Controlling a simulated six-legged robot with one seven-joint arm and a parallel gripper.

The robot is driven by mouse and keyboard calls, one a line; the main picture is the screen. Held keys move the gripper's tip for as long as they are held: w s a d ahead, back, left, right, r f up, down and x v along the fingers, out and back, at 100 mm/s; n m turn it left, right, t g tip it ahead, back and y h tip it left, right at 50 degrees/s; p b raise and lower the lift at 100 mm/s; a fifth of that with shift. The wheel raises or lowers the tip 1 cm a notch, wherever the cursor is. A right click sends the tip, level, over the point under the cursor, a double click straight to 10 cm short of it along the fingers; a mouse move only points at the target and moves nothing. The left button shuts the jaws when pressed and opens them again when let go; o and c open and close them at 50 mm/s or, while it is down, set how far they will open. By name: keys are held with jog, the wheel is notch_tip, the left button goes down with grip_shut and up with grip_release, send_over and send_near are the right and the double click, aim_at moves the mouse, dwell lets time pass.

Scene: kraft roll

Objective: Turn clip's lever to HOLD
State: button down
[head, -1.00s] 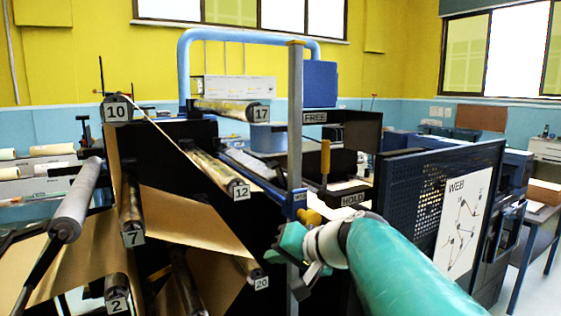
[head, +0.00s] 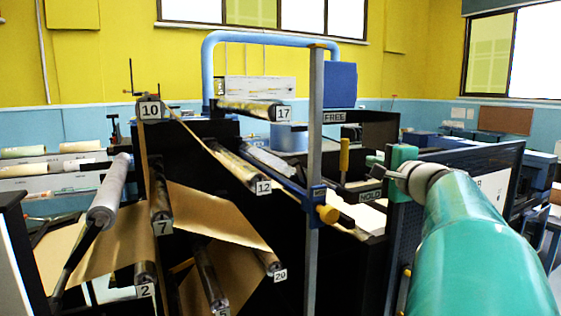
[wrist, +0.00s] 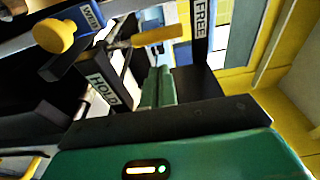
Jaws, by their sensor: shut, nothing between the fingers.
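The clip's lever has an upright yellow handle (head: 344,155), which stands between the FREE label (head: 335,117) above and the HOLD label (head: 370,196) below. My gripper (head: 372,162) is just right of the handle, at about its height, and looks apart from it. In the wrist view the green fingers (wrist: 158,88) are together and empty. The lever handle (wrist: 147,37) lies across the view beyond their tips. The HOLD label (wrist: 100,88) is left of the fingers and the FREE label (wrist: 201,18) is at upper right. The lever's foot is partly hidden.
A grey post (head: 315,120) with a blue WEB slider and yellow knob (head: 328,214) stands left of the lever. Numbered rollers carrying brown kraft web (head: 215,213) fill the left. A blue perforated panel (head: 470,160) is behind my arm at right.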

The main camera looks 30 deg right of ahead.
jog(key=x, duration=0.8)
jog(key=shift+a, duration=0.2)
jog(key=shift+a+n, duration=0.2)
jog(key=shift+n, duration=0.2)
